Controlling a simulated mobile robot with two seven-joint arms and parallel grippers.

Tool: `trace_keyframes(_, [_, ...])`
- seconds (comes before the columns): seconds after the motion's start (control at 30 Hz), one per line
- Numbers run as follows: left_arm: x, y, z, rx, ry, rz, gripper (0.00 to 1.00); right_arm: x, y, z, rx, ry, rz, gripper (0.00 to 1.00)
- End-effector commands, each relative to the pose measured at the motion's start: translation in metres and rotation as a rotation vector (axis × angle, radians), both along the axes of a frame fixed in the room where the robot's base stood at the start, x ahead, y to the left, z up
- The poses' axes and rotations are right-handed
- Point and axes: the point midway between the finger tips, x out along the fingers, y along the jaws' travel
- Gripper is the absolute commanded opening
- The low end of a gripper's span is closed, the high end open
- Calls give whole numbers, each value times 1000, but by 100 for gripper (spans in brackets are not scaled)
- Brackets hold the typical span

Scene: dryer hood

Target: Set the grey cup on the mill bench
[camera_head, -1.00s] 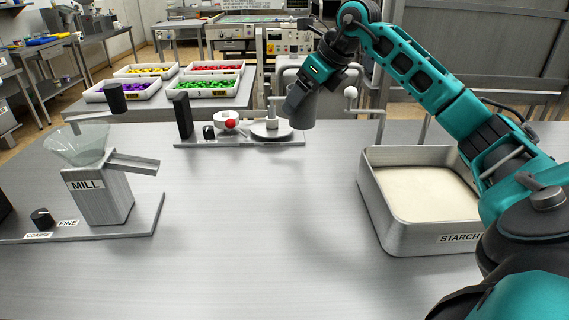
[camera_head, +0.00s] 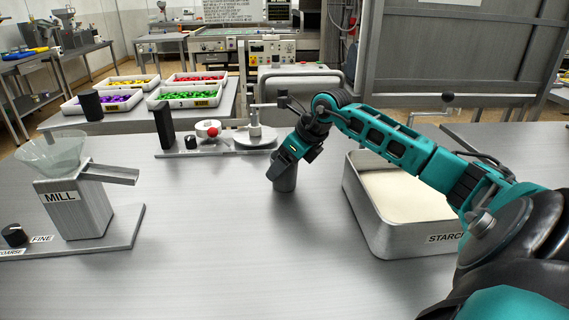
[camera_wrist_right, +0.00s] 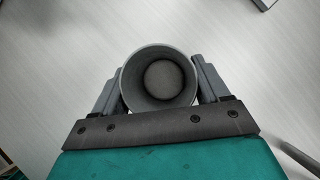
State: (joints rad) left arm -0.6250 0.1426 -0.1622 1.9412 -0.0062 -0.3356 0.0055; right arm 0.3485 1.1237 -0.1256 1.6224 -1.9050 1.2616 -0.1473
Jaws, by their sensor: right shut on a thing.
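The grey cup (camera_head: 285,183) is upright at the middle of the metal bench (camera_head: 215,255), left of the starch tray. My right gripper (camera_head: 283,174) is shut on it. In the right wrist view the cup (camera_wrist_right: 159,78) shows from above, empty, between the two fingers of my right gripper (camera_wrist_right: 159,85). It is on or just above the bench top; I cannot tell which. The mill (camera_head: 78,205) stands on its base plate at the left, with a clear hopper and a side chute. My left gripper is not in view.
The starch tray (camera_head: 385,240) is at the right, under my right arm. A low stand with a round plate and a red knob (camera_head: 212,132) is at the bench's back edge. Bins of coloured pieces (camera_head: 188,92) stand on a table behind. The bench between cup and mill is clear.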

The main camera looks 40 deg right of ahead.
Motion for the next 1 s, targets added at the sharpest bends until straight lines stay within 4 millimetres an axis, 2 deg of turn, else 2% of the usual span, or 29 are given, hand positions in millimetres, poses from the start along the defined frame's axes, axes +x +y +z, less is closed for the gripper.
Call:
trace_keyframes(0.23, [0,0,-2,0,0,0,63,0,0,-1,-1,-1,-1,37])
trace_keyframes(0.27, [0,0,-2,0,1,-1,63,0,0,-2,-1,0,-1,76])
trace_keyframes(0.5, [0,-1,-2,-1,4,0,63,0,0,-1,-1,0,-1,99])
trace_keyframes(0.87, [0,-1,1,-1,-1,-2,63,-2,-2,5,-3,0,-1,100])
trace_keyframes(1.0, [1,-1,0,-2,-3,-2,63,-13,-5,21,-7,0,-1,100])
